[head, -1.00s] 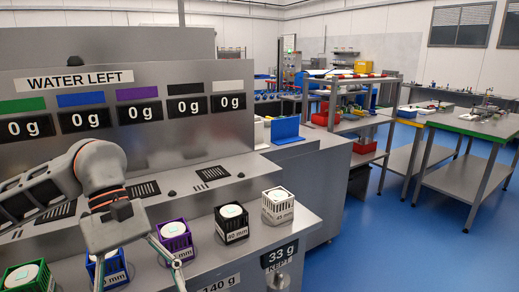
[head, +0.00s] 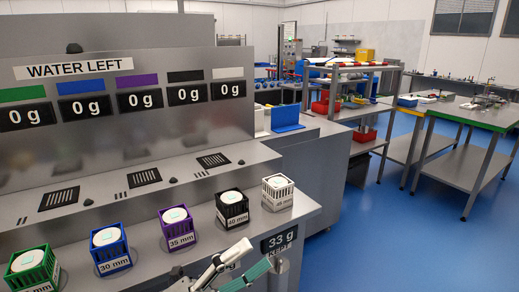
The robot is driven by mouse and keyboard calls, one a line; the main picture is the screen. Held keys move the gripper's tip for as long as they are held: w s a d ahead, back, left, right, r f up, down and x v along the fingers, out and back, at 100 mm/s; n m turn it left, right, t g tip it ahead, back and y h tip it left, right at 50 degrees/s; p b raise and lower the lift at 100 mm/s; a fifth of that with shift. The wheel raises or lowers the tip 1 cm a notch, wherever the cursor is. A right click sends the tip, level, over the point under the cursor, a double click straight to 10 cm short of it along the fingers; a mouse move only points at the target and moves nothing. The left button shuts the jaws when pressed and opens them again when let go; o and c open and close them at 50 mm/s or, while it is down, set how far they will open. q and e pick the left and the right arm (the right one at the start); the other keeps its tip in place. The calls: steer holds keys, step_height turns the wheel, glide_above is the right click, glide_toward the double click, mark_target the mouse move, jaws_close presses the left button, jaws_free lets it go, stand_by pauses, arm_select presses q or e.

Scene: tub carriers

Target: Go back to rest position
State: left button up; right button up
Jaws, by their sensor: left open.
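My left gripper (head: 252,258) shows at the bottom centre, low in front of the bench's front edge. Its fingers are apart and I see nothing between them. The rest of that arm is out of the picture. My right gripper is not in view. Tub carriers, each with a white round tub, stand upright in a row on the bench: green (head: 34,274), blue (head: 112,256), purple (head: 179,236), black (head: 233,213) and white (head: 278,198). The gripper appears apart from all of them.
Behind the row, a grey panel carries a WATER LEFT sign (head: 80,67) and several 0 g displays. A 33 g display (head: 280,240) is on the bench front. Steel tables (head: 470,115) stand at the right. Blue floor (head: 400,240) is open at the right.

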arm_select(q)
steer(key=w+a+f+n+t+y, duration=0.1)
steer(key=a+f+n+t+y, duration=0.35)
steer(key=f+n+y, duration=0.4)
steer(key=w+a+f+n+t+y, duration=0.1)
steer(key=a+f+n+t+y, duration=0.3)
steer(key=f+n, duration=0.7)
steer(key=s+a+f+n+g+y, duration=0.3)
steer(key=s+a+f+n, duration=0.2)
steer(key=f, duration=0.5)
steer(key=s+a+f+n+g+y, duration=0.3)
steer(key=s+a+f+n+g, duration=0.1)
steer(key=s+f, duration=0.5)
steer(key=shift+s+a+f+n, duration=0.3)
steer(key=shift+a+f+n, duration=0.2)
steer(key=shift+f+n, duration=0.2)
steer(key=shift+g+y, duration=0.25)
